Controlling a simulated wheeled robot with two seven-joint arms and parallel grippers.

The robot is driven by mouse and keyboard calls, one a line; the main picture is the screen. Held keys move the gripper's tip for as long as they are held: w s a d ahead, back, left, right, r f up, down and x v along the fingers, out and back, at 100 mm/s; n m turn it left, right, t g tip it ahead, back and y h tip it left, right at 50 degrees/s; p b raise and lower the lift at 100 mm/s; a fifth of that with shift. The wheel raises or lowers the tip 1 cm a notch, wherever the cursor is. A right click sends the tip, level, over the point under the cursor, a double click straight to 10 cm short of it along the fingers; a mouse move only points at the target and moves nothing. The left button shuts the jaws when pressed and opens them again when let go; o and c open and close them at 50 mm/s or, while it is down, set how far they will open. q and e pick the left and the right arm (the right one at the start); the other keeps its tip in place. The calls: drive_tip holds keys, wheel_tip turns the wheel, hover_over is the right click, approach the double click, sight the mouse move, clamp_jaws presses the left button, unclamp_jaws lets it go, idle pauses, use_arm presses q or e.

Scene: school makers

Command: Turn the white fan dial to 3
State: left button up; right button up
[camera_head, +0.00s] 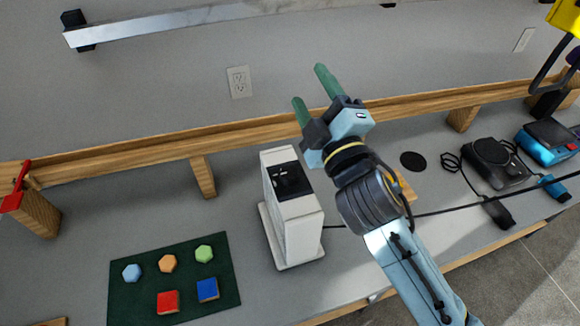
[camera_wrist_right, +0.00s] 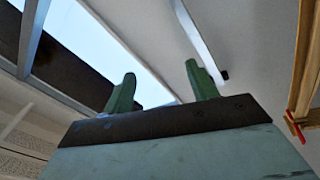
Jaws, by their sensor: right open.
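The white fan (camera_head: 299,226) stands upright on the grey worktop, in the middle of the head view. Its black dial (camera_head: 289,181) sits on a dark panel at the top of the body. The dial's number marks are too small to read. My right gripper (camera_head: 312,92) is open and empty, raised above and to the right of the fan, with its green fingers pointing up and away. It touches nothing. In the right wrist view its two green fingers (camera_wrist_right: 162,88) are spread apart, and the fan does not show there. My left gripper is not in view.
A dark green mat (camera_head: 120,295) with coloured blocks lies left of the fan. A wooden shelf rail (camera_head: 130,157) runs along the wall behind. A black device (camera_head: 495,160) and a blue tool (camera_head: 545,145) lie at the right. A black cable crosses the worktop right of the fan.

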drive_tip(key=s+a+r+n+g+y, duration=0.45)
drive_tip(key=a+r+n+y, duration=0.6)
drive_tip(key=n, duration=0.45)
drive_tip(key=s+a+f+n+g+y, duration=0.1)
drive_tip(key=s+a+n+g+y, duration=0.2)
drive_tip(key=n+g, duration=0.45)
drive_tip(key=s+a+f+n+g+y, duration=0.1)
drive_tip(key=s+a+n+g+y, duration=0.1)
drive_tip(key=a+n+g, duration=0.45)
drive_tip(key=n+h, duration=1.8)
drive_tip(key=h, duration=0.4)
approach(289, 173)
drive_tip(key=f+p, duration=0.1)
drive_tip(key=f, duration=0.2)
drive_tip(key=f+p, duration=0.1)
drive_tip(key=f, duration=0.1)
drive_tip(key=f+p, duration=0.1)
drive_tip(key=f, duration=0.2)
drive_tip(key=shift+w+a+f, duration=0.3)
drive_tip(key=shift+w+a, duration=0.05)
drive_tip(key=shift+w, duration=0.05)
